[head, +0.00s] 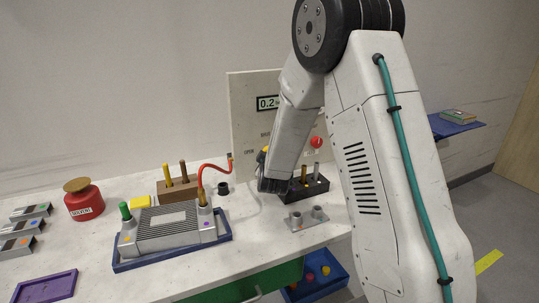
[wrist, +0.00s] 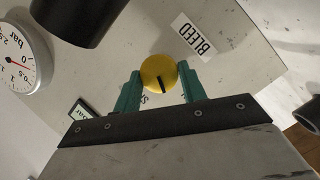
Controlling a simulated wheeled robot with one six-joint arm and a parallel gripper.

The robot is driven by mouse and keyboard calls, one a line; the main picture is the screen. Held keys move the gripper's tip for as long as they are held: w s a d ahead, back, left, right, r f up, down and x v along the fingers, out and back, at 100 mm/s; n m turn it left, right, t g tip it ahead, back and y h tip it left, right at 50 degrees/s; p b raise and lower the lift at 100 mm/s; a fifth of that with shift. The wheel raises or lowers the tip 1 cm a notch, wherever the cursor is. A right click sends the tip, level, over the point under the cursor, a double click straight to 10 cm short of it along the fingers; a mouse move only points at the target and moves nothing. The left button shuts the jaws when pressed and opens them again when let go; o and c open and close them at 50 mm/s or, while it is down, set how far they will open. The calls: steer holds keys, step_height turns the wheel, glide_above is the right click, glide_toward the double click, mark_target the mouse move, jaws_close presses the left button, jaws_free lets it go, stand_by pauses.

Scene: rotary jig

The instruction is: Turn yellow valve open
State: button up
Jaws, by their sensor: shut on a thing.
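The yellow valve (wrist: 157,69) is a round knob with a short black mark, which points down in the wrist view. It sits on the pale panel (wrist: 110,70). My gripper (wrist: 159,75) has one teal finger on each side of the knob and is shut on it. In the head view a small yellow patch, probably the valve, shows beside my arm in front of the upright panel (head: 243,105). My arm hides the fingers and most of that area there.
The panel carries a display (head: 267,103) reading 0.2, a red knob (head: 316,142), a BLEED label (wrist: 194,38) and a round gauge (wrist: 18,58). A black block (head: 308,190), a grey finned unit (head: 165,230) and a red solvent can (head: 84,202) stand on the bench.

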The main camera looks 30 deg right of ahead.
steer(key=n, duration=0.1)
steer(key=n+t, duration=0.1)
steer(key=n+h, duration=0.1)
steer(key=n, duration=0.1)
steer(key=shift+f+t, duration=0.25)
steer(key=shift+t, duration=0.05)
stand_by(0.4)
steer(key=o, duration=1)
steer(key=shift+a, duration=0.1)
steer(key=v, duration=0.7)
steer(key=shift+s+a, duration=0.2)
steer(key=shift+s, duration=0.1)
